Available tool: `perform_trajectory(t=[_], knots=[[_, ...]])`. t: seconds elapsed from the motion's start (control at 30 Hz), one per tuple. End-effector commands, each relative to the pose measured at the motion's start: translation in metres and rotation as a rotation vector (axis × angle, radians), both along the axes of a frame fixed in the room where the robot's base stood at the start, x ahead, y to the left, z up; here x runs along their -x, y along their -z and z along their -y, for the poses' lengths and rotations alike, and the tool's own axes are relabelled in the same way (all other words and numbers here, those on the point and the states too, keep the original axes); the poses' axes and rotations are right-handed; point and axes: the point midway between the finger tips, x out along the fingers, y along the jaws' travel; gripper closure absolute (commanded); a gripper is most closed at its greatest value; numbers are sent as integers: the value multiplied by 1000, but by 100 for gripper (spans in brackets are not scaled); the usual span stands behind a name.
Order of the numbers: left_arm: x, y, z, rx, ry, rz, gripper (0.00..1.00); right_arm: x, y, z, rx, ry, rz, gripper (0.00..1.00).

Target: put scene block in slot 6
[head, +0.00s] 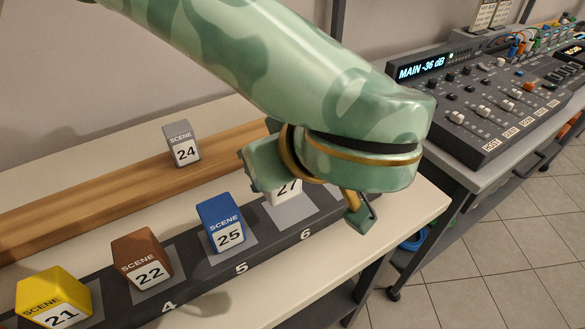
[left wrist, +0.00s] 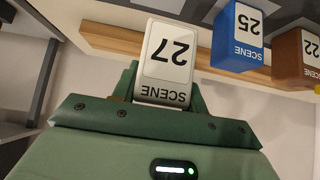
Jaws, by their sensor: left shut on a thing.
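The white scene block 27 (head: 288,189) is over the grey pad of slot 6 (head: 291,214) on the dark rack. My left gripper (head: 308,190) is shut on it and hides much of it. In the left wrist view the block (left wrist: 166,62) sits between the green fingers (left wrist: 163,88), its "27 SCENE" label upside down. In the head view bare pad shows in front of the block; I cannot tell whether its base touches the pad. My right gripper is in neither view.
Blue block 25 (head: 222,222) stands in slot 5, just left of slot 6. Brown block 22 (head: 142,260) and yellow block 21 (head: 54,298) stand farther left. Grey block 24 (head: 182,143) is on the wooden shelf (head: 100,190) behind. A mixing console (head: 490,100) is at right.

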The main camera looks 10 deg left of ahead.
Motion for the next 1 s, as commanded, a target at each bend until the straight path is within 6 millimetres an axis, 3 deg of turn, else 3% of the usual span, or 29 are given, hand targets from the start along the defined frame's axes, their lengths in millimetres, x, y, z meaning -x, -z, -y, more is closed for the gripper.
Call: perform_trajectory(t=[0.03,0.27,0.5,0.87,0.9,0.97,1.0], knots=[[-7,13,2,1,-1,-4,85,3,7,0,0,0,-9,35],[-19,24,6,0,1,1,85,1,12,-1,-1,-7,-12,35],[-24,63,7,0,1,-6,85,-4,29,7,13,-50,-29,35],[-23,62,7,-1,2,2,85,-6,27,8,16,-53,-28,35],[-23,62,7,-1,2,2,51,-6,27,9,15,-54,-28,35],[-23,62,7,0,1,2,35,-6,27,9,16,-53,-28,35],[-23,62,7,0,1,2,35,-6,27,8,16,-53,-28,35]])
